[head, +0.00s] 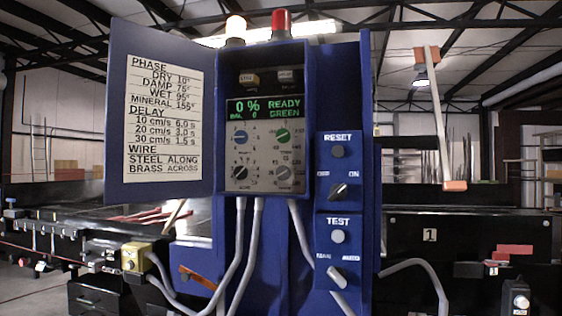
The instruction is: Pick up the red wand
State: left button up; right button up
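I cannot tell for certain which thing is the red wand. A pale rod (438,120) with an orange-red block at each end stands nearly upright to the right of the blue cabinet, in front of the rear wall. A flat red piece (515,251) lies on the black housing at the right. An orange-red strip (198,278) shows low, left of the cabinet's column. Thin reddish lengths (135,214) lie on the conveyor at the left. Neither of my grippers is in view.
The blue control cabinet (345,90) stands in the centre, its door (115,100) open to the left and a white and a red lamp on top. Grey cables (250,250) hang below it. A yellow button box (134,257) is at the left. Black conveyor housing (470,232) runs behind.

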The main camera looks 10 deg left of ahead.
aim_at(136, 220)
jog(key=i+j+u, duration=0.3)
jog(key=j, duration=0.5)
jog(key=i+j+u, duration=0.3)
jog(key=i+j, duration=0.3)
jog(key=j, duration=0.15)
jog(key=i+j+u, duration=0.35)
jog(key=i+j, duration=0.2)
jog(key=z, duration=1.1)
